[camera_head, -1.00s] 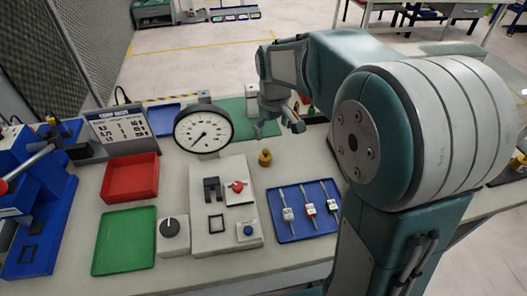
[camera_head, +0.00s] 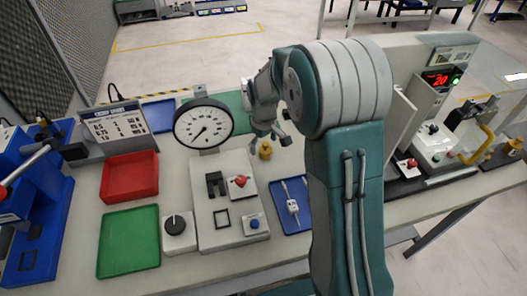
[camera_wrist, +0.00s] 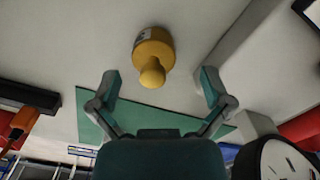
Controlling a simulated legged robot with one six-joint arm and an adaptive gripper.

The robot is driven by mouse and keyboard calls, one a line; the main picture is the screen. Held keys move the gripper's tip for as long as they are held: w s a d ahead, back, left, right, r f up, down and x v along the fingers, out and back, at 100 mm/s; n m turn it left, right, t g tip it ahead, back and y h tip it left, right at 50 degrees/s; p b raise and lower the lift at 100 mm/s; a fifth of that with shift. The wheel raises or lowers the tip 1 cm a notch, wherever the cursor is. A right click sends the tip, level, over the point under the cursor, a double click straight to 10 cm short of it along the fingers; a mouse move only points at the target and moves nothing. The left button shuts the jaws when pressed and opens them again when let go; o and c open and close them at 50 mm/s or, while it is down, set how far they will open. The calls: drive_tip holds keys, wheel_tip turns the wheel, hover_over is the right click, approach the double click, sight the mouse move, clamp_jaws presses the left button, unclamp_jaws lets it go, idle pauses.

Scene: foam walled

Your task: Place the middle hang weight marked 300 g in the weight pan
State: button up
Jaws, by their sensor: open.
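A brass knobbed weight (camera_head: 265,150) stands on the bench, right of the dial gauge. In the wrist view the brass weight (camera_wrist: 152,50) shows its round knob and part of a label, whose marking I cannot read. My gripper (camera_head: 270,136) is at the weight in the head view. In the wrist view my gripper (camera_wrist: 160,85) is open and empty, its fingers spread to either side, with the weight just beyond the tips. A blue tray (camera_head: 275,217) holds small tagged tools, partly hidden by my arm. I cannot make out a weight pan.
The dial gauge (camera_head: 203,125) stands close left of my gripper, above a grey base (camera_head: 228,180) with red and blue knobs. Red (camera_head: 130,176) and green (camera_head: 129,241) trays lie left. A green mat (camera_wrist: 140,118) lies near the weight.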

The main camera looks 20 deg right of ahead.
drive_tip(key=shift+d+f, duration=0.2)
drive_tip(key=shift+f, duration=0.95)
drive_tip(key=shift+d+f, duration=0.1)
drive_tip(key=shift+d, duration=0.25)
drive_tip(key=shift+a, duration=0.35)
clamp_jaws()
drive_tip(key=shift+d, duration=0.1)
